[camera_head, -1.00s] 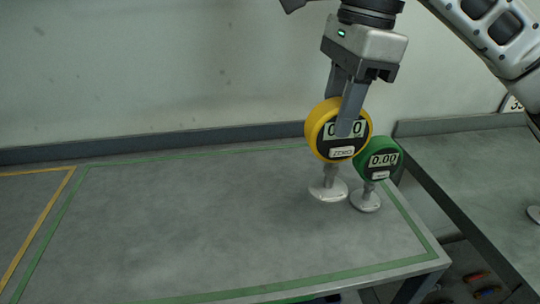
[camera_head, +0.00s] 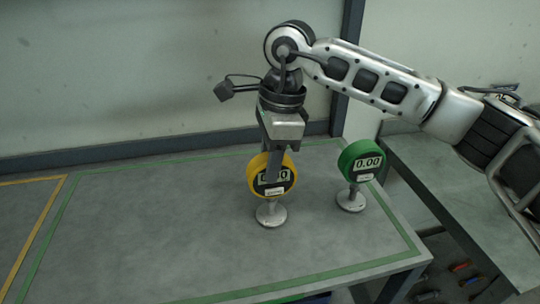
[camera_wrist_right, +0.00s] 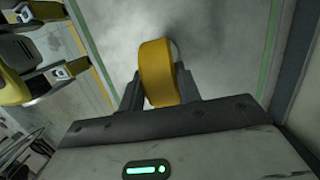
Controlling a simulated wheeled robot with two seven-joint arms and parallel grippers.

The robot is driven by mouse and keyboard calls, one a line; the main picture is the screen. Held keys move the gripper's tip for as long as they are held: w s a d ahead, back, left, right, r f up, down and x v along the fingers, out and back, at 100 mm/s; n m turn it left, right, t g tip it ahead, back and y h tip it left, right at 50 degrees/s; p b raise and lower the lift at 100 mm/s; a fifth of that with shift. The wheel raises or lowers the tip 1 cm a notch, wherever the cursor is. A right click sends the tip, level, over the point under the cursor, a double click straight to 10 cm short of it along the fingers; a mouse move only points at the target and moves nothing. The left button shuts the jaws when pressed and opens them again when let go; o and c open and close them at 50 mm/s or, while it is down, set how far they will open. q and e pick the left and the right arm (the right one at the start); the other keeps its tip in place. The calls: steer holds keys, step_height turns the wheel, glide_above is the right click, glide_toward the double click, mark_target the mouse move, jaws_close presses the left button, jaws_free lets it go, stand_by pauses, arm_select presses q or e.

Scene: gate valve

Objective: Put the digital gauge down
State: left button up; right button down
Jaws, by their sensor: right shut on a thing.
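A yellow digital gauge (camera_head: 256,181) with a dark face reading zero is upright, its round silver base (camera_head: 271,215) on or just above the grey table; which one I cannot tell. My right gripper (camera_head: 274,172) comes down from above and is shut on the yellow gauge, one finger crossing its display. The right wrist view shows the yellow rim (camera_wrist_right: 158,72) between the two fingers (camera_wrist_right: 159,92). A green digital gauge (camera_head: 361,160) reading 0.00 stands upright to the right, apart from the yellow one. My left gripper is not clearly in view.
The grey table (camera_head: 150,225) has a green outlined area around both gauges, with wide free room to the left. A yellow line (camera_head: 35,230) marks another area at far left. A second bench (camera_head: 440,170) stands right, beyond a gap.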

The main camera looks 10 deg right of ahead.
steer(key=shift+f, duration=0.15)
steer(key=c, duration=1)
jaws_free()
step_height(320, 180, up, 12)
steer(key=d+b, duration=0.1)
steer(key=shift+d, duration=0.4)
